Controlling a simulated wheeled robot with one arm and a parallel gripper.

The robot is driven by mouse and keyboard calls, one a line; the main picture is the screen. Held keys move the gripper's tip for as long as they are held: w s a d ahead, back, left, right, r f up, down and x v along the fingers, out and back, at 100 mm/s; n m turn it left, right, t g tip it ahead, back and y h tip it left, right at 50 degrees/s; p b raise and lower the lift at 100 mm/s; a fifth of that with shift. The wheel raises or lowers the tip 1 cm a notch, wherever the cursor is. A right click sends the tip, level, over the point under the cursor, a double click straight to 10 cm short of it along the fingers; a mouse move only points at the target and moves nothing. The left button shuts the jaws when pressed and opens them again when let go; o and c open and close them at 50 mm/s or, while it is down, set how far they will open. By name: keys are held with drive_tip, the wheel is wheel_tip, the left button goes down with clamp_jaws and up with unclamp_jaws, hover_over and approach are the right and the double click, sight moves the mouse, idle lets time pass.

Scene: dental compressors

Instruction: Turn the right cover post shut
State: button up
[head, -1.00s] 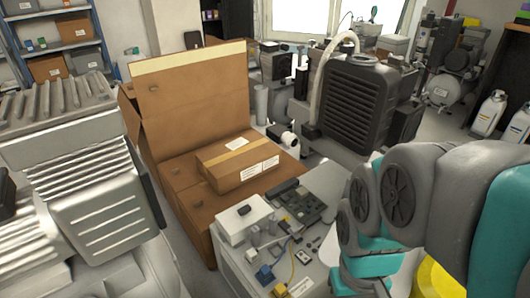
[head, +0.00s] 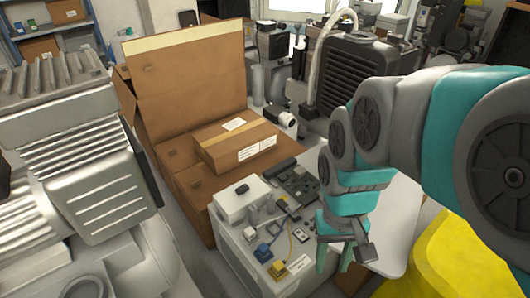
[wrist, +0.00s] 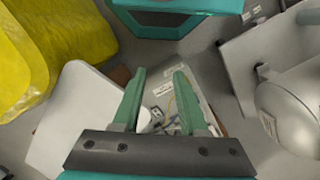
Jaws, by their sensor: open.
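I cannot make out a cover post for certain in either view. A white box with a black knob on its lid (head: 240,200) stands on a cluttered bench top, with small grey cylindrical parts beside it, too small to identify. My gripper (head: 335,266) hangs over the right side of that bench, pointing down. In the wrist view my gripper (wrist: 160,73) shows two green fingers spread apart with nothing between them. The bench top with its small parts shows beyond the fingers, partly hidden by them.
A blue part (head: 263,253), a yellow part (head: 298,266) and a circuit board (head: 297,182) lie on the bench. A large grey finned machine (head: 85,180) stands at left, a yellow object (head: 465,245) at right.

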drive_tip(key=w+a+f+m+b, duration=0.1)
drive_tip(key=w+a+f, duration=0.1)
drive_tip(key=w, duration=0.6)
drive_tip(key=w+a+f+b, duration=0.1)
drive_tip(key=w+a, duration=0.1)
drive_tip(key=w, duration=0.6)
drive_tip(key=m+t+b, duration=0.1)
drive_tip(key=m+t, duration=0.1)
drive_tip(key=m, duration=0.1)
hover_over(271, 196)
wheel_tip(271, 196, down, 9)
drive_tip(key=shift+f, duration=0.1)
drive_tip(key=shift+f+b, duration=0.3)
drive_tip(key=shift+f, duration=3.55)
drive_tip(key=shift+c, duration=0.3)
clamp_jaws()
